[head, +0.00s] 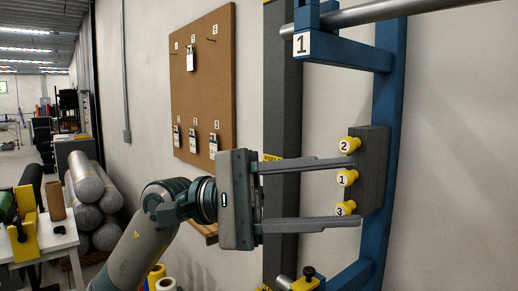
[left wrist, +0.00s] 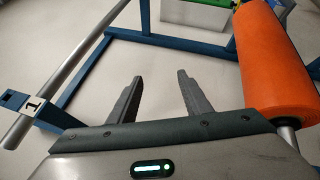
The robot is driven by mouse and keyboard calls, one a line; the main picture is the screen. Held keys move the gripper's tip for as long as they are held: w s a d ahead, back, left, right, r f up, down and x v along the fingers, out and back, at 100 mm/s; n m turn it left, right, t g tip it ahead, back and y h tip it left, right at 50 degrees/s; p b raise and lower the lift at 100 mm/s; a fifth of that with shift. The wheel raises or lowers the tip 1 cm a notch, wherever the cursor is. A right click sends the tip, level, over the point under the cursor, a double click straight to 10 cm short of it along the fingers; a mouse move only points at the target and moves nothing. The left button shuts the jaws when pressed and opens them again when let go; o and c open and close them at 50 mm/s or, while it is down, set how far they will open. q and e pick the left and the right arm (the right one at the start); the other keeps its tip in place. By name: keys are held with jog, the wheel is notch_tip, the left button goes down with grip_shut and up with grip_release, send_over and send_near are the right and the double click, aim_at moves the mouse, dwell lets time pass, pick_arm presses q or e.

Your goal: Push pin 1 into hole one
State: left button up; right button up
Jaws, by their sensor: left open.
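Pin 1 (head: 346,178) is a yellow knob marked 1, sticking out of a dark grey block (head: 376,165) on a blue upright. Pin 2 (head: 347,145) is above it and pin 3 (head: 345,208) below it. My left gripper (head: 357,191) is open and empty. In the head view its upper finger lies between pins 2 and 1, and its lower finger crosses just below pin 3. I cannot tell how near its tips are to the block. The left wrist view shows the two spread fingers (left wrist: 160,78) and no pins. The holes are not visible. My right gripper is not in view.
A blue bracket marked 1 (head: 303,44) holds a steel bar above. A corkboard (head: 220,100) with hanging padlocks is on the wall. A yellow-topped clamp (head: 307,279) is low down. The left wrist view shows an orange roll (left wrist: 270,65) and blue frame bars (left wrist: 190,46).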

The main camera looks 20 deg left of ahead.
pick_arm(q)
jog(key=m+y, duration=0.2)
jog(key=m+t+y, duration=0.6)
jog(key=t+y, duration=0.3)
jog(key=t, duration=0.2)
send_near(342, 177)
jog(key=p+x, duration=0.5)
jog(key=x, duration=0.2)
jog(key=shift+w+d, duration=0.1)
jog(key=shift+w, duration=0.05)
jog(key=shift+p+x, duration=0.3)
jog(key=shift+x, duration=0.45)
jog(key=shift+f, duration=0.15)
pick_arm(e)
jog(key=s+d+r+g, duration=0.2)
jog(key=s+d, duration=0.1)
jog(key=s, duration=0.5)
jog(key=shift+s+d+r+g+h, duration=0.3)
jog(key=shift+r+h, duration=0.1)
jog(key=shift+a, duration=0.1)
